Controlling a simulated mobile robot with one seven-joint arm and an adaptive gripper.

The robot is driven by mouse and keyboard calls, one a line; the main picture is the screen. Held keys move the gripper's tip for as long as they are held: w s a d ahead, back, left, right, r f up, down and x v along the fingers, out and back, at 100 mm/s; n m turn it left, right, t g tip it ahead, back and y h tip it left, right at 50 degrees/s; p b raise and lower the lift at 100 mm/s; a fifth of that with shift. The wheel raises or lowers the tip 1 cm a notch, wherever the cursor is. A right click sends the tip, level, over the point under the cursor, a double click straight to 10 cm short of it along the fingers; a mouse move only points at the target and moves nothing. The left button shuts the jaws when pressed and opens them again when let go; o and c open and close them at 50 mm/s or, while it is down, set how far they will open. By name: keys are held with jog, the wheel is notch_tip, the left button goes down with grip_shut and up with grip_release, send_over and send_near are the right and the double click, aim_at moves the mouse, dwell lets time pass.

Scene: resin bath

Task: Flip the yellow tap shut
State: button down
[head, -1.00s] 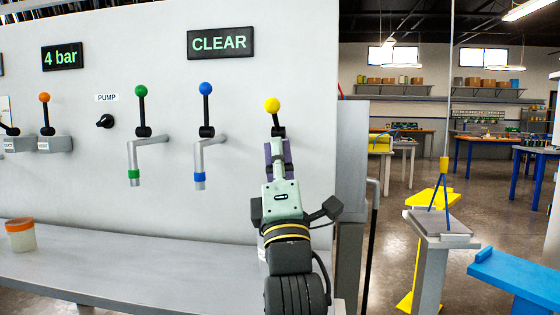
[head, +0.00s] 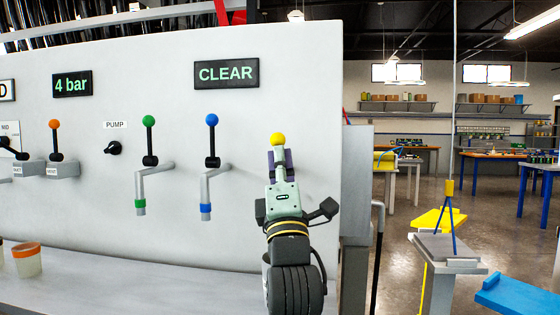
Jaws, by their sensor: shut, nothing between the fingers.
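The yellow tap shows only as its yellow ball knob (head: 278,139) on the panel at the right. Its lever and spout are hidden behind my gripper (head: 278,155). My gripper points up and away at the panel, its fingers shut and empty just below the knob in the picture. I cannot tell whether the fingers touch the lever. The neighbouring taps have a green knob (head: 149,121) and a blue knob (head: 211,120), both with levers standing upright above bent spouts.
An orange-knobbed lever (head: 54,125) and a black pump knob (head: 113,148) sit further left on the panel. Signs read "4 bar" (head: 72,82) and "CLEAR" (head: 226,73). An orange-rimmed cup (head: 27,261) stands on the grey ledge (head: 120,283) below.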

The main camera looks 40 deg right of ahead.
jog(key=shift+r, duration=0.45)
jog(key=shift+w+d+r, duration=0.15)
jog(key=shift+d+r, duration=0.1)
jog(key=shift+r, duration=0.35)
jog(key=r, duration=0.1)
jog(key=w+d+r, duration=0.1)
jog(key=r, duration=0.1)
jog(key=shift+w+d+r, duration=0.25)
jog(key=shift+d+r, duration=0.1)
jog(key=shift+w+d+r+p, duration=0.25)
jog(key=shift+w+d+r, duration=0.4)
jog(key=shift+d, duration=0.15)
jog(key=shift+w+d+r+p, duration=0.2)
jog(key=shift+w+d+r, duration=0.35)
jog(key=shift+w+d, duration=0.15)
